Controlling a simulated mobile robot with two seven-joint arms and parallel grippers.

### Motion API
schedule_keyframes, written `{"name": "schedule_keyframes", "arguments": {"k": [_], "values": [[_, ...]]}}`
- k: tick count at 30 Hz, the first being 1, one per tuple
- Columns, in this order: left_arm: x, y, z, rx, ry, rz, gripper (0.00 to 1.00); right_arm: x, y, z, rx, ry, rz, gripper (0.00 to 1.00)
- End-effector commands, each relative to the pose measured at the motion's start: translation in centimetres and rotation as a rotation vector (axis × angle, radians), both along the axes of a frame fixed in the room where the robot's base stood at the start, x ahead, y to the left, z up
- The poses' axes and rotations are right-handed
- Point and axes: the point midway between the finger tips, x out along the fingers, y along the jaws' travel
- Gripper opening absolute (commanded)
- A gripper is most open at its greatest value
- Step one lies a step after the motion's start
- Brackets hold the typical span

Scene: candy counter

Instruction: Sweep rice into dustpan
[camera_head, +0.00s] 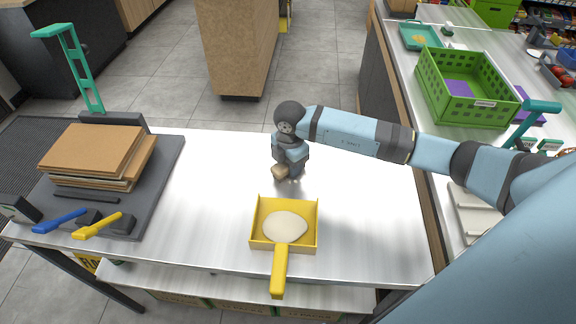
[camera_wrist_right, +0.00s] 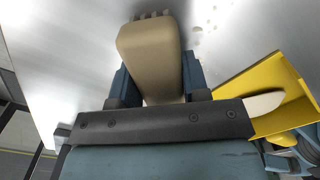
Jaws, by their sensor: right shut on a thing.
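The yellow dustpan (camera_head: 257,217) lies on the metal table with its handle toward the front edge. A white rice heap (camera_head: 285,226) sits inside it; both the dustpan (camera_wrist_right: 258,72) and part of the heap (camera_wrist_right: 264,102) show in the right wrist view. My right gripper (camera_head: 289,174) is behind the dustpan, low over the table, shut on a tan brush (camera_head: 279,172). The brush's body (camera_wrist_right: 150,55) fills the space between the fingers in the wrist view. A few pale grains (camera_wrist_right: 197,28) lie on the table beside the brush. My left gripper is out of view.
A green crate (camera_head: 465,102) is on the right counter. The table right of the dustpan is clear.

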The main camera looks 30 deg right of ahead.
Motion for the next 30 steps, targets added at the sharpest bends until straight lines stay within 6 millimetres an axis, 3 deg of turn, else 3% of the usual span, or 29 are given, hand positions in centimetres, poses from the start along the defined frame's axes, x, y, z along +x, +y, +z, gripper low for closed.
{"name": "schedule_keyframes", "arguments": {"k": [5, 30], "values": [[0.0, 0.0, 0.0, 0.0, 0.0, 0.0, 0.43, 0.1, -0.3, -0.2, -0.001, 0.001, -0.001, 0.23], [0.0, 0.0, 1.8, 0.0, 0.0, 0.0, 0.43, -2.8, 2.4, 0.0, 0.001, 0.003, 0.0, 0.23]]}}
